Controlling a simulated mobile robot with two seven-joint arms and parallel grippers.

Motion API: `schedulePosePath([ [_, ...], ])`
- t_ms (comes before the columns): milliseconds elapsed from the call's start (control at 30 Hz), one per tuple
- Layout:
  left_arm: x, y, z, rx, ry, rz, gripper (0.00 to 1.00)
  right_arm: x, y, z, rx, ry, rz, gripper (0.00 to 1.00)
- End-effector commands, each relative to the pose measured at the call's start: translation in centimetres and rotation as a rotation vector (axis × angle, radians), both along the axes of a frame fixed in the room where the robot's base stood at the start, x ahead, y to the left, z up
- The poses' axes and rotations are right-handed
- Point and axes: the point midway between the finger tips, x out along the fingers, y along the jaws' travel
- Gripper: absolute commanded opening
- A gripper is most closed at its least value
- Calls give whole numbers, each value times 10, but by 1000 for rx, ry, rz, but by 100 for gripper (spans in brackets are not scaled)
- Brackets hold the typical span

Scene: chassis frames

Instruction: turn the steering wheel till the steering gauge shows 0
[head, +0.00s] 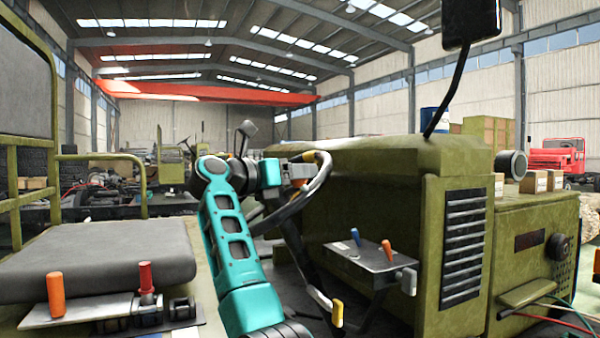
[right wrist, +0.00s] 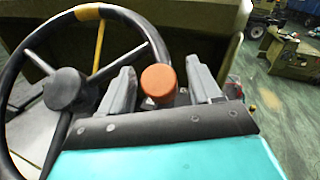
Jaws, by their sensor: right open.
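The steering wheel (head: 294,207) shows nearly edge-on in the head view, with a dark rim. In the right wrist view the wheel (right wrist: 153,34) fills the left side, with grey spokes, a dark hub (right wrist: 65,89) and an orange-yellow band on the rim at the top. My right gripper (head: 303,166) is at the wheel's upper part. In the right wrist view its two grey fingers (right wrist: 162,88) stand apart, with an orange knob (right wrist: 159,80) between them; whether they touch it I cannot tell. I cannot make out a steering gauge. My left gripper is not in view.
A grey seat (head: 100,260) is at the left, with levers with orange and red handles (head: 56,294) in front. A lever console (head: 370,262) with blue and orange handles is right of the wheel. The green hood (head: 385,160) lies beyond; a mirror (head: 470,22) hangs above.

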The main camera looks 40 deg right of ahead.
Motion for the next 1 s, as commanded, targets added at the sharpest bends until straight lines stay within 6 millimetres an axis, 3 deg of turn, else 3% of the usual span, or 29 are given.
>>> schedulePosePath([
  [200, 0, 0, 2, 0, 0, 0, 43, 0, -16, 0, -1, 1, 0, 63],
  [467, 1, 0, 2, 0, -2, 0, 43, 0, -16, 0, -1, 1, 1, 63],
  [1000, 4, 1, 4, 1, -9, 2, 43, 0, -16, 0, -1, 1, 1, 12],
])
